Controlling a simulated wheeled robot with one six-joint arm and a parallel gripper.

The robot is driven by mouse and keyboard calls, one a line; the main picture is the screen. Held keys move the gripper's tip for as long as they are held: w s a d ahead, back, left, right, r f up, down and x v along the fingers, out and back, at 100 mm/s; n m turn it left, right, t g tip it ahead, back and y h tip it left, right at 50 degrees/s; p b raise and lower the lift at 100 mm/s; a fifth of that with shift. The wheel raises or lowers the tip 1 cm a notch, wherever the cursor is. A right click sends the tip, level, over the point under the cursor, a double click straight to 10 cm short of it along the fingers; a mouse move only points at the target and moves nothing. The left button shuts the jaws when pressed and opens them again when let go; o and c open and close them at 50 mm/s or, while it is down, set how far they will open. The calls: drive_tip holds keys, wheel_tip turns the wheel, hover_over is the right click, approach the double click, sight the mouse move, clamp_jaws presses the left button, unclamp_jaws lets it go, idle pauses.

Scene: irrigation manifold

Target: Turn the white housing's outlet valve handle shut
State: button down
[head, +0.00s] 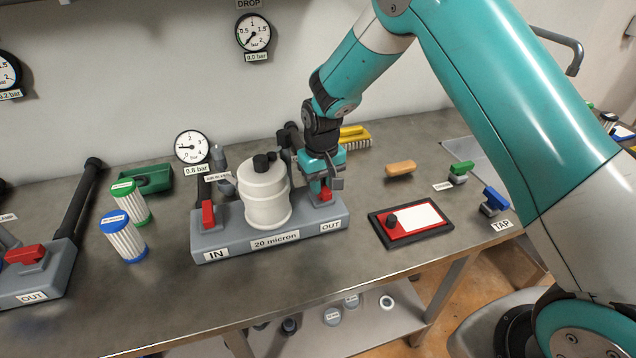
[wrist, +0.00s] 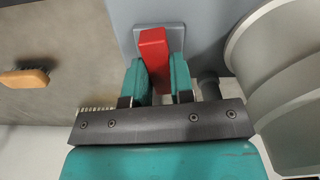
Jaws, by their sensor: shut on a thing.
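The white housing (head: 264,192) stands upright on a grey base (head: 225,243) labelled IN, 20 micron and OUT. Its red outlet valve handle (head: 325,195) is at the OUT end, mostly covered by my gripper in the head view. In the wrist view the red handle (wrist: 154,50) sits between the two teal fingers of my gripper (wrist: 157,80), which is shut on it. The housing's ribbed white side (wrist: 285,80) fills the right of the wrist view. The red inlet handle (head: 208,213) is at the IN end.
A gauge (head: 193,147) reading 0.8 bar stands behind the housing. Green and blue ended filter cartridges (head: 128,225) stand to the left. Bench is clear in front.

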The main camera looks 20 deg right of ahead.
drive_tip(key=shift+s+d+m, duration=0.15)
drive_tip(key=shift+m, duration=0.55)
drive_tip(key=shift+f, duration=0.1)
drive_tip(key=c, duration=1)
unclamp_jaws()
drive_tip(key=shift+s, duration=0.1)
drive_tip(key=shift+r, duration=0.3)
wheel_tip(320, 180, up, 17)
drive_tip(key=shift+b, duration=0.7)
